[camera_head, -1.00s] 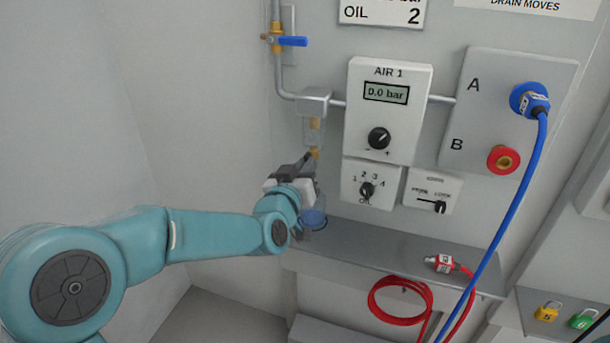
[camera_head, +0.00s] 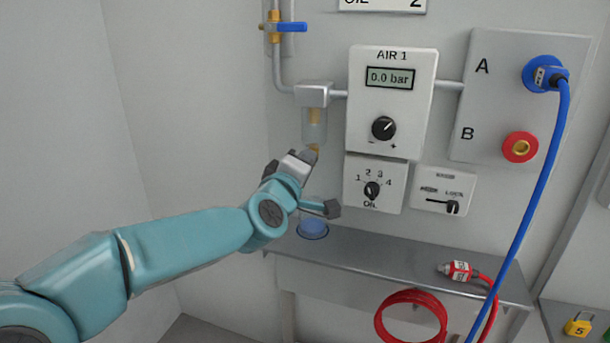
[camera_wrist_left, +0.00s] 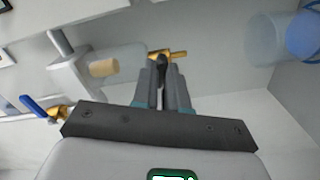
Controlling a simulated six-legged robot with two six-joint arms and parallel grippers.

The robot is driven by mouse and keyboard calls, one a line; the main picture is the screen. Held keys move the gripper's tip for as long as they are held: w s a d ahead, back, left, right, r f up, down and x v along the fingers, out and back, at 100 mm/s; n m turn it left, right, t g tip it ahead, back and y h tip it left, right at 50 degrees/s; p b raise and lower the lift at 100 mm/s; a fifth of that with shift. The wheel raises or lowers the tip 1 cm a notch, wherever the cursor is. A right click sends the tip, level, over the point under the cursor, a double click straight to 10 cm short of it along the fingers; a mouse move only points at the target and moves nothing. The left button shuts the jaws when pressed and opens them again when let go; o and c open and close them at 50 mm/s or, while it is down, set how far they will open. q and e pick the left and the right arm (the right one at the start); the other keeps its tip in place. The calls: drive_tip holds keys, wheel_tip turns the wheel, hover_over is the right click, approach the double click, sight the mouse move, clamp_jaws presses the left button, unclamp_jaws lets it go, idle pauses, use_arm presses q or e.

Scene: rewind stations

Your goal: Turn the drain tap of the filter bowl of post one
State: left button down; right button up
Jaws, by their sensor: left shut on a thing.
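The clear filter bowl (camera_head: 314,127), with a tan element inside, hangs under a grey head on the pipe left of the AIR 1 panel. The brass drain tap (camera_head: 314,148) is at its bottom. My left gripper (camera_head: 308,157) is at the tap from below left. In the left wrist view, the bowl (camera_wrist_left: 122,60) lies left of the brass tap (camera_wrist_left: 179,54). There my left gripper's fingers (camera_wrist_left: 162,80) are shut on the dark lever of the tap. My fingers partly hide the lever. My right gripper is not in view.
A blue-tinted cup (camera_head: 313,229) stands on the grey shelf (camera_head: 390,258) below the bowl. A red hose (camera_head: 410,296) and its connector (camera_head: 458,271) are right of it. A blue hose (camera_head: 540,180) hangs from port A. A blue-handled valve (camera_head: 290,27) is above.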

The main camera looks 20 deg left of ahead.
use_arm(q)
drive_tip(key=shift+n+b, duration=1.15)
drive_tip(key=shift+n, duration=1.05)
drive_tip(key=shift+r, duration=0.1)
drive_tip(key=c, duration=1.2)
unclamp_jaws()
drive_tip(key=shift+o, duration=0.2)
drive_tip(key=s+p, duration=0.1)
drive_tip(key=s, duration=1.5)
drive_tip(key=shift+s+a+p, duration=0.15)
drive_tip(key=shift+a+p, duration=0.1)
drive_tip(key=shift+p, duration=0.05)
